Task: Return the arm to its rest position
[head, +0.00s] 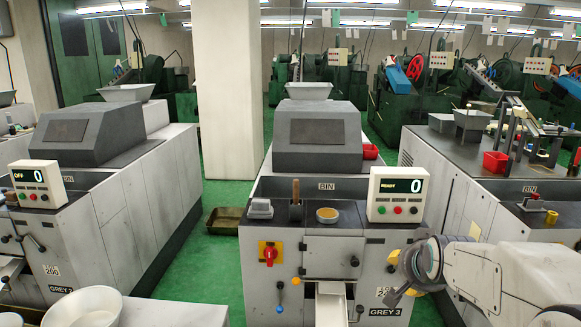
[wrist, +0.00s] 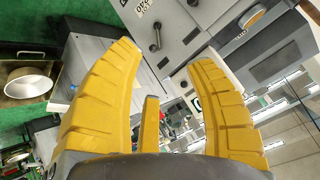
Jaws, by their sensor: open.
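My arm (head: 475,270) reaches in from the lower right of the head view, in front of the right side of the GREY 3 machine (head: 335,245). My gripper (wrist: 165,54) shows in the wrist view as two yellow ridged fingers spread apart, with nothing between them. A shorter yellow piece stands between their bases. In the head view the fingers are hard to make out beyond the round wrist joint. The wrist view is tilted, and a grey machine front with knobs (wrist: 180,28) lies beyond the fingers.
A white bowl (head: 85,308) stands at the lower left.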

